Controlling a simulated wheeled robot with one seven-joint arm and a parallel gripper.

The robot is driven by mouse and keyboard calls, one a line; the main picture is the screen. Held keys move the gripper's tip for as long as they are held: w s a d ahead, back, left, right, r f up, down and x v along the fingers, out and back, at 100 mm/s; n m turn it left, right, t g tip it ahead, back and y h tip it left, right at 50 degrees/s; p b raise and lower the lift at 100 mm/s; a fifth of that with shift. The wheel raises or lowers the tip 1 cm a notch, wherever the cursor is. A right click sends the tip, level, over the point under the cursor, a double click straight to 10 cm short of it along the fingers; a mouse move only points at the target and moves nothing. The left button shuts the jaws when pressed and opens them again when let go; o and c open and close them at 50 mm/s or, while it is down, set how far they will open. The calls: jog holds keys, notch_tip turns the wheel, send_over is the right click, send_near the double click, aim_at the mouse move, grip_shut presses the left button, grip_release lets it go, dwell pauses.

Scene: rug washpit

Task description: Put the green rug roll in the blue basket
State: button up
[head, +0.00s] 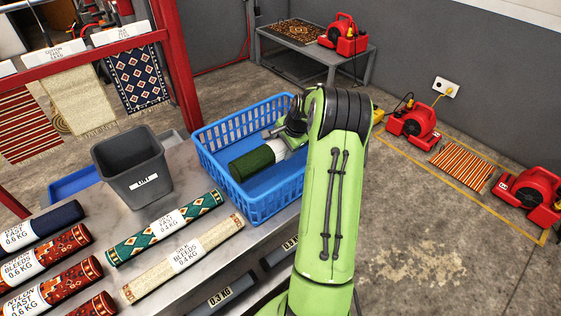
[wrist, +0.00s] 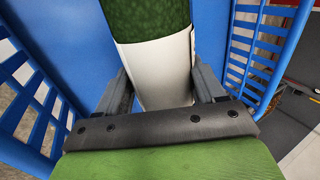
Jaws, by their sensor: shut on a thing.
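The green rug roll (head: 252,163) is plain dark green with a white paper band. It lies roughly level inside the outline of the blue basket (head: 218,169), below the rim. Whether it rests on the basket floor, I cannot tell. In the wrist view the green rug roll (wrist: 148,18) runs away from me, with blue basket walls (wrist: 243,55) on both sides. My gripper (wrist: 162,88) is shut on the roll at its white band, one finger on each side. In the head view my arm hides part of the basket's right side and the roll's right end.
A grey bin (head: 132,168) stands left of the basket on the counter (head: 185,170). A teal patterned roll (head: 165,228), a cream roll (head: 185,258) and several labelled rolls lie in front. Red blowers (head: 412,124) stand on the floor at right.

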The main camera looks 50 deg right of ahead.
aim_at(283, 156)
jog(key=shift+f+b, duration=0.7)
jog(key=shift+f, duration=1.9)
jog(key=o, duration=1.2)
jog(key=shift+o, duration=0.2)
